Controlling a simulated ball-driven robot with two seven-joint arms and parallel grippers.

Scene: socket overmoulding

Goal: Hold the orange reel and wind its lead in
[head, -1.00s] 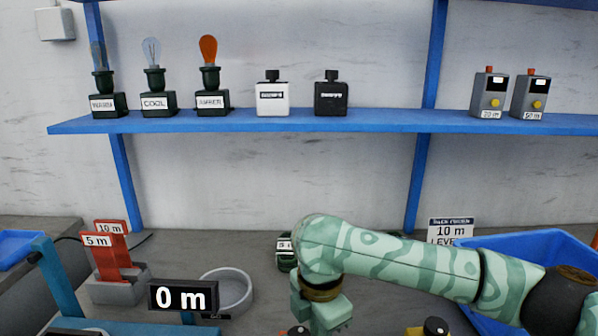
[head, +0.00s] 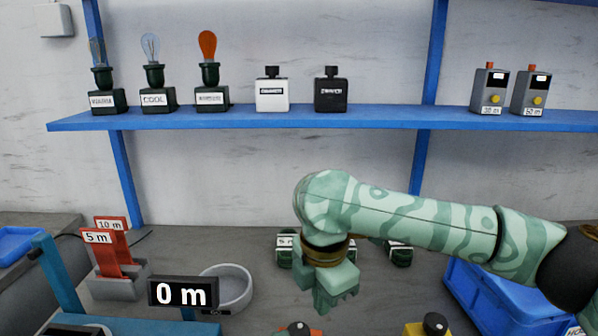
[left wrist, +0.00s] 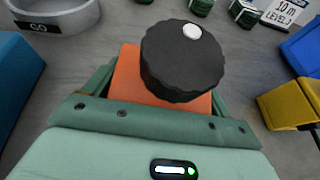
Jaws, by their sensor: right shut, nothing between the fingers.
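The orange reel (head: 297,331) shows only at the bottom edge of the head view. In the left wrist view its orange body (left wrist: 128,78) carries a large black knob (left wrist: 182,58) with a white dot. My left gripper (left wrist: 160,100) has a green finger against each side of the orange body and is shut on it; it is outside the head view. My right gripper (head: 336,296) is shut and empty, pointing down above and slightly right of the orange reel, apart from it. The reel's lead cannot be made out. A black display (head: 182,293) reads 0 m.
A yellow reel (head: 415,329) stands right of the orange one. A grey dish (head: 228,288) and red 5 m and 10 m plates (head: 98,238) stand left. A blue bin (head: 505,305) is at right. Small green blocks (head: 398,254) lie behind my right arm. A blue shelf (head: 300,120) spans the back.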

